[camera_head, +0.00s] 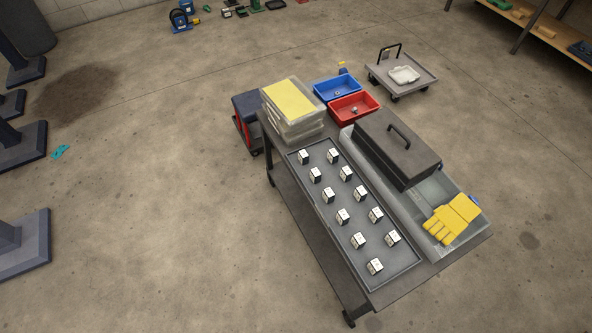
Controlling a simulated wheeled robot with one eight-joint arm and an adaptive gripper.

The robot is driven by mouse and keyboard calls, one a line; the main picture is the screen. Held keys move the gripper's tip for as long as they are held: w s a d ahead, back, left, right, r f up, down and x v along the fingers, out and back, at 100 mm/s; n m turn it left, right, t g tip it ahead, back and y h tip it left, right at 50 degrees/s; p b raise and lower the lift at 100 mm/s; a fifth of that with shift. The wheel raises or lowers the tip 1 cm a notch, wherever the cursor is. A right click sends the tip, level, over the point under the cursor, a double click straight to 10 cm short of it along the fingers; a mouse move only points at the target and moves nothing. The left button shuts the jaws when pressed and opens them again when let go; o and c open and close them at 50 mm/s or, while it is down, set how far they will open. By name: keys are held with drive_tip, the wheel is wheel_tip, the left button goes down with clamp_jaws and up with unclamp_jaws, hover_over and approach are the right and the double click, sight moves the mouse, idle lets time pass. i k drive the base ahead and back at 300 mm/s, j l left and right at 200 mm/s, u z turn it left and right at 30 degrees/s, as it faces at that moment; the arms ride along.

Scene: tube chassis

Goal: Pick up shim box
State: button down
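Several small box-shaped items with white tops and dark sides, such as this small box (343,216), stand in two rows on a shallow grey tray (312,216). They look alike, and their labels are too small to read. I cannot tell which one, if any, is the shim box. The tray lies along the left side of a dark wheeled cart (437,266). My gripper does not show in this view.
Beside the tray, a grey bin (463,193) holds a dark toolbox (398,146) and yellow gloves (452,217). Clear stacked containers (291,112), a blue bin (336,89) and a red bin (353,108) are at the far end.

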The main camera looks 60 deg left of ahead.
sight(333, 157)
drive_tip(key=u, duration=1.85)
